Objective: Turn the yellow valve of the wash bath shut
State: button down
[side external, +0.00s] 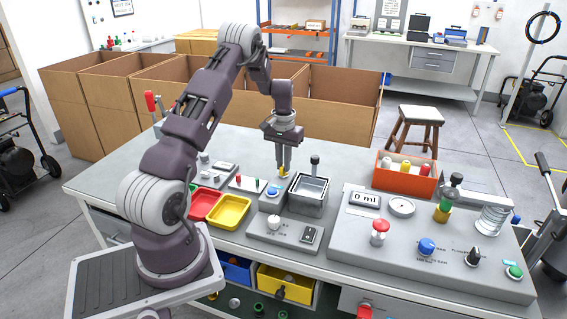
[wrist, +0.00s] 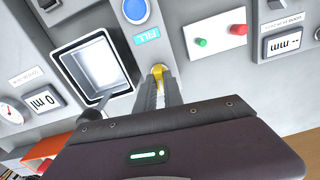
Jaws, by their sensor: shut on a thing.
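The yellow valve (wrist: 158,72) shows at the tips of my gripper (wrist: 159,84) in the wrist view. My gripper is shut on it, and the fingers hide most of the valve. In the side view my gripper (side external: 284,172) points straight down at the valve (side external: 285,172), behind and left of the wash bath. The wash bath (side external: 307,205) is a grey square basin; its pale inside (wrist: 98,66) shows in the wrist view. How far the valve is turned cannot be told.
A dark-knobbed upright lever (side external: 315,161) stands at the bath's back edge, close to my gripper. A blue FILL button (side external: 273,191) is in front. Red (side external: 206,203) and yellow (side external: 230,212) trays lie left. An orange crate (side external: 405,178) stands right.

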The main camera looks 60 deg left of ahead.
jog(key=shift+w+r+n, duration=0.1)
jog(key=shift+n, duration=0.5)
jog(key=c, duration=1.5)
grip_release()
jog(key=shift+o, duration=0.2)
notch_tip(320, 180, up, 7)
jog(key=shift+r, duration=0.1)
